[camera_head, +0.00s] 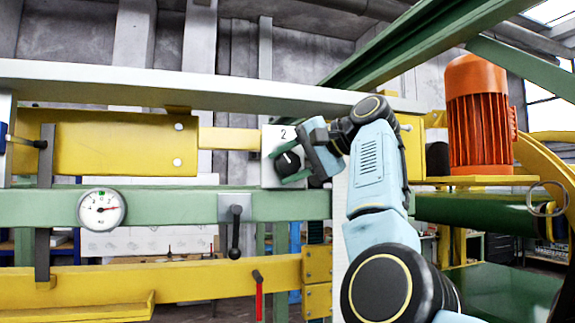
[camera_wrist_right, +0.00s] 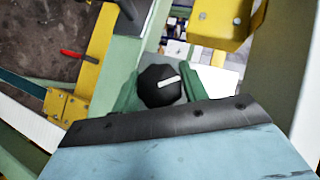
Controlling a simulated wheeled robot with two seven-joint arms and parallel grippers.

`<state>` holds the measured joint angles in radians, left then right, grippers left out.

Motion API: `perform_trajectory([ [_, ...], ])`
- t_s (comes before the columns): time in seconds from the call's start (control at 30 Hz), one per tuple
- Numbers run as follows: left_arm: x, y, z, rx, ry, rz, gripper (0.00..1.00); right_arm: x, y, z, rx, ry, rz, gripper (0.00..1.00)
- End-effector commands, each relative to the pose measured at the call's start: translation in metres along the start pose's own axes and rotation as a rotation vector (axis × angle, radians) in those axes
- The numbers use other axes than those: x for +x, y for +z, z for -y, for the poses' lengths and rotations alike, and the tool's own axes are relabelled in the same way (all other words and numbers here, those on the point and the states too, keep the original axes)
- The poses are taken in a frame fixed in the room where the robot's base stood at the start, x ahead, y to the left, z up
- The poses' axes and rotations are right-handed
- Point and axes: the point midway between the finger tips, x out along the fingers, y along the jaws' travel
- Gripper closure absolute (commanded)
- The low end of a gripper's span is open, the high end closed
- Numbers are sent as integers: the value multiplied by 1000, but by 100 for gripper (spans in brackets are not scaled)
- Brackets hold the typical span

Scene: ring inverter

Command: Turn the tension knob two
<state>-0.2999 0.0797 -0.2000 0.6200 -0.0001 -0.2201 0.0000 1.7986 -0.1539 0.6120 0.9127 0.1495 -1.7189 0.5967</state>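The tension knob (camera_head: 288,162) is black and round, on a pale plate (camera_head: 270,140) with a "2" printed above it. In the right wrist view the knob (camera_wrist_right: 160,86) shows a white pointer line, slanting slightly from level. My right gripper (camera_head: 290,163) has its green fingers on opposite sides of the knob. In the right wrist view the fingers of my right gripper (camera_wrist_right: 160,90) flank the knob closely, with no clear gap on either side, so it looks shut on it. The gripper hides part of the plate and its other markings. My left gripper is not in view.
A black lever (camera_head: 235,230) and a red-handled lever (camera_head: 258,295) are below the plate. An orange motor (camera_head: 480,115) stands at right. Yellow and green beams surround the arm.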

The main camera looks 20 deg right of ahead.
Motion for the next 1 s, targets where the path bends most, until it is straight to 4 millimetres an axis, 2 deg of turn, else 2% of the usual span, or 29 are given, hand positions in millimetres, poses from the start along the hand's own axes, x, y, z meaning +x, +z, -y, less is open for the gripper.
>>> perform_trajectory([
  [0.03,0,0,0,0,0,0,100,1,0,-1,1,3,2,50],
  [0.13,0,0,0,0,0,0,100,1,0,-1,1,3,2,37],
  [0.17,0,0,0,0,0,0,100,1,0,-1,0,2,2,36],
  [0.43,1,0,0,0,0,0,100,-1,0,0,-1,1,1,36],
  [0.53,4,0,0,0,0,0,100,-7,0,-1,-1,1,0,36],
  [0.67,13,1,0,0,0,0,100,-29,0,-2,-2,-1,-5,36],
  [1.0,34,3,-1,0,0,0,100,-103,0,-2,-1,1,-2,36],
])
